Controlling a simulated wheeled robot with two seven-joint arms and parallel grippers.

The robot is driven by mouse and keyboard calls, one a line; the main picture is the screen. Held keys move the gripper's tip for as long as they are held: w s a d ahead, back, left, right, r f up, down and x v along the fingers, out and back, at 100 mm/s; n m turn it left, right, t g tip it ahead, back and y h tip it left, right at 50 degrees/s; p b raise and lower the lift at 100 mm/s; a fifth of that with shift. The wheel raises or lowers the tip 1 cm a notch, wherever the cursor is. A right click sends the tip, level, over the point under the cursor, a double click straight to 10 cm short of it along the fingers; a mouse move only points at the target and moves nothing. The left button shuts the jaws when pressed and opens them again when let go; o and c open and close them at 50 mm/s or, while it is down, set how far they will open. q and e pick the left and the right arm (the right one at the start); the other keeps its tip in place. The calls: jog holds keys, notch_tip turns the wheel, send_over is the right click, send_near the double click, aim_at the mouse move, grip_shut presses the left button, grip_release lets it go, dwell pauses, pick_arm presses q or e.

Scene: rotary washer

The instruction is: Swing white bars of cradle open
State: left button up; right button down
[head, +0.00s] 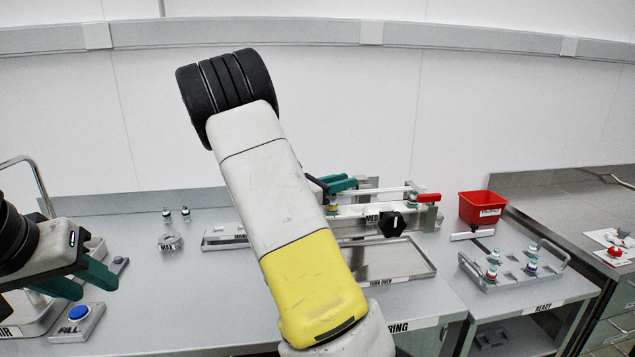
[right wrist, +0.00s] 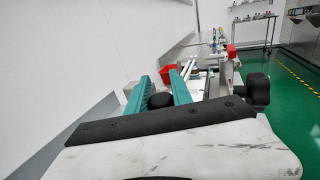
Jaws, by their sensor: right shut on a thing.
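The cradle (head: 365,222) stands on the bench behind my right arm, with white bars (head: 380,190) along its top, a red-tipped handle (head: 428,197) and a black side knob (head: 391,224). The white bars (right wrist: 188,66) also show in the right wrist view, pointing away. My right gripper (head: 342,184) is at the cradle's left end. In the wrist view its teal fingers (right wrist: 161,92) stand either side of a round black knob (right wrist: 160,100) and are shut on it. My left gripper (head: 88,280) is over the left bench, fingers apart and empty. My right arm hides the cradle's left part.
A shallow metal tray (head: 425,268) lies before the cradle. A red bin (head: 483,207) and a rack with vials (head: 500,277) are to the right. A blue button (head: 79,312) is at lower left. Two small vials (head: 185,214) stand at back left.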

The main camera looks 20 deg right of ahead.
jog(key=shift+w+n, duration=0.1)
jog(key=shift+n, duration=0.2)
dwell(0.5)
jog(key=n, duration=0.1)
jog(key=w+r+n+y, duration=0.1)
jog(key=n, duration=0.1)
jog(key=shift+w+d+g+y, duration=0.15)
jog(key=shift+g+y, duration=0.15)
jog(key=w+n+g+y, duration=0.1)
jog(key=n, duration=0.2)
jog(key=w+n+g+y, duration=0.1)
jog(key=w+n+g, duration=0.1)
jog(key=n, duration=0.1)
jog(key=w+d+n+g, duration=0.1)
jog(key=n, duration=0.2)
jog(key=shift+w+f+g+y, duration=0.25)
jog(key=shift+w+g+y, duration=0.05)
jog(key=shift+w+y, duration=0.1)
dwell(0.4)
jog(key=c, duration=1.2)
grip_release()
jog(key=shift+o, duration=0.2)
